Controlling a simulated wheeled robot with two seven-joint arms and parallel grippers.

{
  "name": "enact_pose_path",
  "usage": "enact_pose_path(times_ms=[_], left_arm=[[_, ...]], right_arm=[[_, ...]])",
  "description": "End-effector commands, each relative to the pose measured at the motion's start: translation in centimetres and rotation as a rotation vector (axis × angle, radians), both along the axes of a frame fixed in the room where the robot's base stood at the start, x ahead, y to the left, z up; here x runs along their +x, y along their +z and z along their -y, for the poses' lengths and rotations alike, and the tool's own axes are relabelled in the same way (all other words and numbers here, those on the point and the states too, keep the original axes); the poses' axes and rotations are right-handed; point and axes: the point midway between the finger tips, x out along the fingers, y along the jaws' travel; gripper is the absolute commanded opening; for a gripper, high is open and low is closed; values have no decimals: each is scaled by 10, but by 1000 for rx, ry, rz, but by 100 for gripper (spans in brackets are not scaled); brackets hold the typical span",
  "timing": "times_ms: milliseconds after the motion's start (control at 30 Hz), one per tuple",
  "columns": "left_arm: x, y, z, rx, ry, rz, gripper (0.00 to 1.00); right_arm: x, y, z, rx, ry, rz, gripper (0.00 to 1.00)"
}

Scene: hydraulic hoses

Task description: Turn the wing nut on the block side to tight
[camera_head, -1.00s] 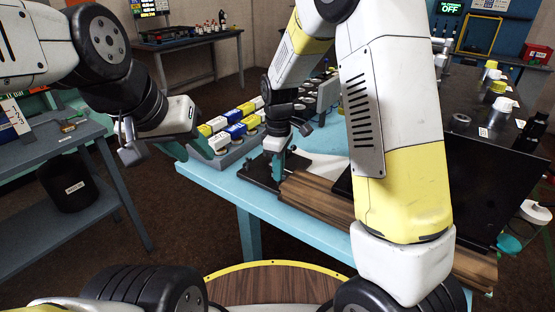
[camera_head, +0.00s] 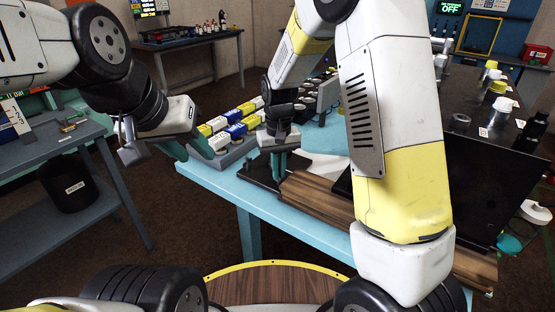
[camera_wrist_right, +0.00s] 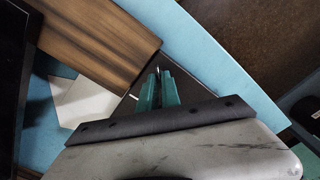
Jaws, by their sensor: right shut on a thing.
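My right gripper (camera_head: 279,172) points down at the dark plate (camera_head: 258,173) on the blue bench. Its green fingers are close together in the right wrist view (camera_wrist_right: 158,86). They are shut on a small part, of which only a thin pale sliver shows at the fingertips; I take it to be the wing nut (camera_wrist_right: 157,70). The fingers hide most of it, and its angle cannot be read. The block is not clearly visible. My left gripper (camera_head: 189,151) is apart from the work, left of the bench, with its green fingers spread and empty.
A wooden board (camera_head: 318,196) lies right beside the right gripper. Blue, yellow and white blocks (camera_head: 234,129) stand in rows behind it. A large black box (camera_head: 490,185) stands at the right. The bench's front left strip (camera_head: 235,190) is clear.

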Motion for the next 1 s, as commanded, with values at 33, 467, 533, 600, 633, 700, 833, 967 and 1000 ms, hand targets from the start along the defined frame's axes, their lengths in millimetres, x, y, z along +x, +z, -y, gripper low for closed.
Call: enact_pose_path(times_ms=[33,467,533,600,633,700,833,967,1000], left_arm=[[0,0,0,0,0,0,36],[0,0,0,0,0,0,36],[0,0,0,0,0,0,36],[0,0,0,0,0,0,36],[0,0,0,0,0,0,36],[0,0,0,0,0,0,36],[0,0,0,0,0,0,36],[0,0,0,0,0,0,36],[0,0,0,0,0,0,36]], right_arm=[[2,1,-1,2,-44,6,0],[2,1,-1,3,-452,6,0],[2,1,-1,3,-515,6,0],[2,1,-1,4,-576,5,0],[2,1,-1,4,-601,5,0],[2,1,-1,4,-654,5,0],[2,1,-1,4,-740,5,0],[2,1,0,4,-808,5,0],[2,1,0,4,-825,6,0]])
